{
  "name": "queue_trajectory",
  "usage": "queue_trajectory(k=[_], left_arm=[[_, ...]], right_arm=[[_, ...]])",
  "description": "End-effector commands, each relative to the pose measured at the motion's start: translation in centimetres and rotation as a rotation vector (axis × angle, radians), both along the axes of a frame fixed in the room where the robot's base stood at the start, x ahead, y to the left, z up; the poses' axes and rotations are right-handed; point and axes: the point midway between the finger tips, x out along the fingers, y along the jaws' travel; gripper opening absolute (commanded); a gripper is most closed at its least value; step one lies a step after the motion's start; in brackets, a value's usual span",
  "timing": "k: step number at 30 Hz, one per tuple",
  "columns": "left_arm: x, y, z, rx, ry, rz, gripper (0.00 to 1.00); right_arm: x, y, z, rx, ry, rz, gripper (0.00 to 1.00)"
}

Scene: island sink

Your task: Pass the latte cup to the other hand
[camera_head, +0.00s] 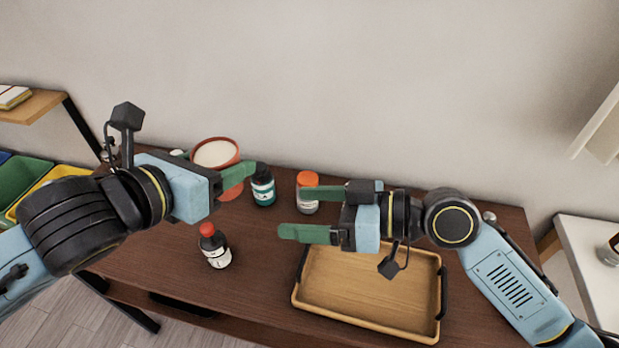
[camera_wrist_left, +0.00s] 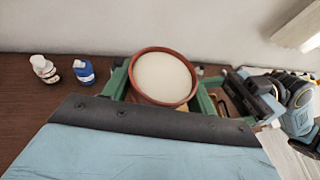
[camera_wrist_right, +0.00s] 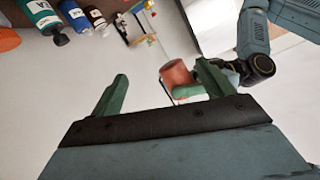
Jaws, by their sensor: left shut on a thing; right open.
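The latte cup (camera_head: 215,154) is reddish-brown with a pale, nearly white filling, its open top facing up. My left gripper (camera_head: 230,180) is shut on it and holds it above the table's left part. In the left wrist view the cup (camera_wrist_left: 163,78) sits between the two green fingers. My right gripper (camera_head: 292,214) is open and empty, to the right of the cup, with its fingers pointing left toward it. A clear gap separates them. In the right wrist view the cup (camera_wrist_right: 178,76) appears beyond the right-hand finger. The cup's lower part is partly hidden by my left gripper.
A teal bottle (camera_head: 263,187) and an orange-capped bottle (camera_head: 307,203) stand behind the gap between the grippers. A red-capped dark bottle (camera_head: 214,247) stands in front. A wooden tray (camera_head: 350,322) lies below my right gripper. The brown table (camera_head: 165,262) has bare room at front left.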

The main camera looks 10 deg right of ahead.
Motion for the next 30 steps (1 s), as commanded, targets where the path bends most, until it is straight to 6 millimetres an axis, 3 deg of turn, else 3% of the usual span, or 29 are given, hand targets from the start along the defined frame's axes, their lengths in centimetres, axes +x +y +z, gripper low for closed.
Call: queue_trajectory(k=[1, 3, 9, 17, 30], left_arm=[[0.0, 0.0, 0.1, -0.001, -0.002, 0.000, 0.28], [0.0, 0.0, 0.1, -0.001, -0.002, 0.000, 0.28], [0.0, 0.0, 0.1, 0.000, -0.002, 0.000, 0.28], [0.0, 0.0, 0.1, -0.001, -0.002, 0.000, 0.28], [0.0, 0.0, 0.1, -0.001, -0.002, 0.000, 0.28]], right_arm=[[0.1, 0.0, 1.9, -0.021, -0.090, 0.015, 0.80], [0.2, 0.0, 3.8, -0.038, -0.180, 0.027, 0.80], [0.0, 0.0, 6.1, -0.058, -0.299, 0.044, 0.80], [0.5, 1.3, 6.1, -0.054, -0.303, 0.043, 0.80], [3.4, 8.3, 5.0, -0.055, -0.301, 0.044, 0.80]])
